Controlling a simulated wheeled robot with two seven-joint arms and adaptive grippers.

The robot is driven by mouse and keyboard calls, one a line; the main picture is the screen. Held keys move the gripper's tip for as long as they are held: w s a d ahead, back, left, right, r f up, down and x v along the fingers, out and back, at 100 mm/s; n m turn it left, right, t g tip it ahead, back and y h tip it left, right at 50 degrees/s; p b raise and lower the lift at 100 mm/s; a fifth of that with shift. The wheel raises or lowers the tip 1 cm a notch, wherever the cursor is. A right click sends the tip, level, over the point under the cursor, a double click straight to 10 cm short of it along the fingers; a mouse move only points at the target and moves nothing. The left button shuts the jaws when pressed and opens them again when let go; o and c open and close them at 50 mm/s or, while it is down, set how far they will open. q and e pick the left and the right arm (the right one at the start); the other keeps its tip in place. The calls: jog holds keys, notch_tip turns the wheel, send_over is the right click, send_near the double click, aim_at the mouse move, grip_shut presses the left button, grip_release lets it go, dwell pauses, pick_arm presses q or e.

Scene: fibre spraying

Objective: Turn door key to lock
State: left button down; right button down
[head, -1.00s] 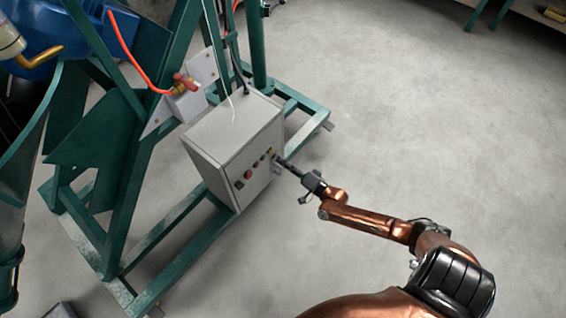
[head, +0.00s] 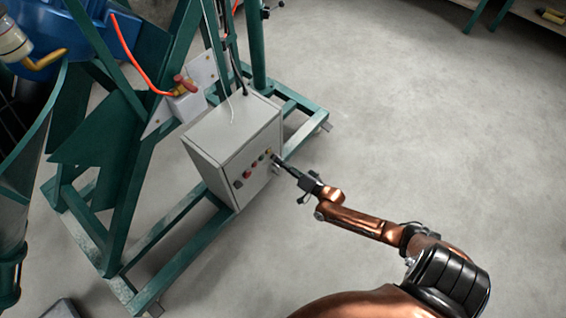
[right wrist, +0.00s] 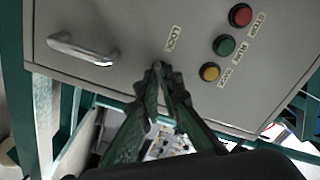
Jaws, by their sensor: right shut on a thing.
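The grey control cabinet (head: 235,140) stands on the green frame, its door facing my right arm. In the right wrist view the cabinet door (right wrist: 130,25) fills the upper part, with a LOCK label (right wrist: 174,38). My right gripper (head: 277,160) reaches the door's right side. In the right wrist view, my right gripper's fingertips (right wrist: 160,70) are shut together at the door just below the LOCK label. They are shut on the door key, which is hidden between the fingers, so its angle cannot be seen. My left gripper is not in view.
A metal handle (right wrist: 84,48) sticks out left of the fingers. Red (right wrist: 240,15), green (right wrist: 224,45) and yellow (right wrist: 209,72) buttons sit to their right. The green frame (head: 165,235) surrounds the cabinet's base. The floor (head: 420,120) to the right is clear.

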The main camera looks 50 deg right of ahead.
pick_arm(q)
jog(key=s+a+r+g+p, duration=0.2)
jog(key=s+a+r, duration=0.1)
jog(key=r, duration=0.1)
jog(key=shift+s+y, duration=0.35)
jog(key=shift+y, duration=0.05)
pick_arm(e)
jog(key=n, duration=1)
jog(key=shift+n, duration=0.4)
jog(key=c, duration=2.1)
grip_release()
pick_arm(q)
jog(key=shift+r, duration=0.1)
pick_arm(e)
jog(key=shift+s, duration=0.1)
jog(key=s, duration=0.8)
jog(key=s+d, duration=0.1)
jog(key=s, duration=0.2)
jog(key=shift+s, duration=0.4)
